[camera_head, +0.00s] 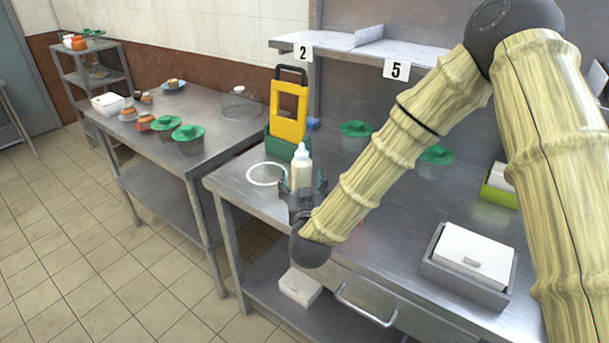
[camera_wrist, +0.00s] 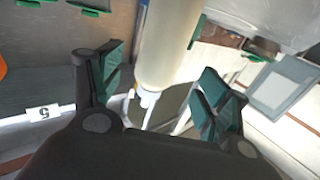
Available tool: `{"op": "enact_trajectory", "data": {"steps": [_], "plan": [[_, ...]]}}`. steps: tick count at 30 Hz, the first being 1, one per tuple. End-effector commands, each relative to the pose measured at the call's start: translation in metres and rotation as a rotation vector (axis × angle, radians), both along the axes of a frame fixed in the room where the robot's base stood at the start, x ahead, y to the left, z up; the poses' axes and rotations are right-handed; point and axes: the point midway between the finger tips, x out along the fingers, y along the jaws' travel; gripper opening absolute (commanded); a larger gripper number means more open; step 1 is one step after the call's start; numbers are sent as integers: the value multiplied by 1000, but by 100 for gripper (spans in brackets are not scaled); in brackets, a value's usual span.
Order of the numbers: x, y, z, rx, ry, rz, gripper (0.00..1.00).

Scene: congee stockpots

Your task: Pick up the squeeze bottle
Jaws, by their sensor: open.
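The squeeze bottle (camera_head: 301,170) is cream-coloured with a white nozzle top. In the head view it appears upright near the left end of the steel counter, at my gripper (camera_head: 303,188). In the wrist view the bottle (camera_wrist: 168,45) lies between the two green-padded fingers of my gripper (camera_wrist: 158,92), its nozzle toward the palm. The fingers are spread, with visible gaps on both sides of the bottle. The bottle's base is hidden in both views, so I cannot tell whether it touches the counter.
A yellow and green caddy (camera_head: 288,115) stands just behind the bottle. A white ring (camera_head: 266,174) lies left of it. Green-lidded containers (camera_head: 356,130) stand farther back under the shelf (camera_head: 360,46). A grey box with a white lid (camera_head: 472,250) sits at the right.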

Motion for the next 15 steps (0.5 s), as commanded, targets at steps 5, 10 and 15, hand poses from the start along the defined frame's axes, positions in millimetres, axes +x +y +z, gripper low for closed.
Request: {"op": "enact_trajectory", "data": {"steps": [5,10,15], "plan": [[14,1,1,1,0,-1,76],[37,2,1,2,0,-2,76],[52,2,0,1,0,-2,76]]}}
